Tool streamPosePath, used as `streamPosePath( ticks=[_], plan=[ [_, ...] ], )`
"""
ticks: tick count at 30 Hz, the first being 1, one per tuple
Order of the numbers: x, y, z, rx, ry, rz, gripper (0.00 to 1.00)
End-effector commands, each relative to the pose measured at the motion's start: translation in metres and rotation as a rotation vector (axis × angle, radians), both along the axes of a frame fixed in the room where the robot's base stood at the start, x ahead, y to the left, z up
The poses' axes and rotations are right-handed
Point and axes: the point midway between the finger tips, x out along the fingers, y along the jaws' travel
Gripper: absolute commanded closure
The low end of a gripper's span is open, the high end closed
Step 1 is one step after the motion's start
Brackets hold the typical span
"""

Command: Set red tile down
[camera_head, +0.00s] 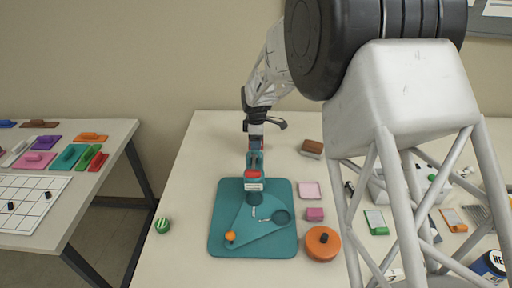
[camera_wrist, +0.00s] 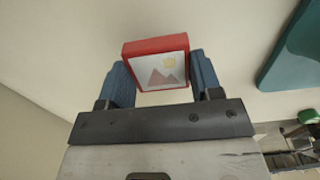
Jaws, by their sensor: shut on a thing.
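My gripper (camera_head: 254,168) is shut on the red tile (camera_head: 253,174) over the far edge of the teal mat (camera_head: 225,205). In the wrist view the red tile (camera_wrist: 142,46) sits between the two blue finger pads of my gripper (camera_wrist: 160,75). Its pale face bears a mountain-and-sun picture. The teal mat has a lighter teal shape and a dark round spot on it, and a small orange piece (camera_head: 231,236) lies near its front left. The gap between tile and surface is hard to judge.
A pink square (camera_head: 308,190), a pink block (camera_head: 315,214) and an orange round box (camera_head: 322,243) stand right of the mat. A green striped ball (camera_head: 162,226) is at the left. A brown block (camera_head: 312,148) lies behind. Bare table (camera_head: 185,185) shows left of the mat.

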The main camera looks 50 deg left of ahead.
Motion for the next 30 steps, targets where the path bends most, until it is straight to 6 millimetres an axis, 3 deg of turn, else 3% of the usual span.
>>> streamPosePath(
  ticks=[9, 23, 24, 29, 30],
  plan=[
    [0.000, 0.000, -0.031, -0.001, 0.001, 0.000, 0.67],
    [0.000, 0.000, -0.035, -0.001, 0.001, 0.000, 0.67],
    [0.000, 0.000, -0.035, -0.001, 0.001, 0.000, 0.40],
    [0.000, 0.000, -0.035, -0.001, 0.001, 0.000, 0.16],
    [0.000, 0.000, -0.035, -0.001, 0.001, 0.000, 0.16]
  ],
)
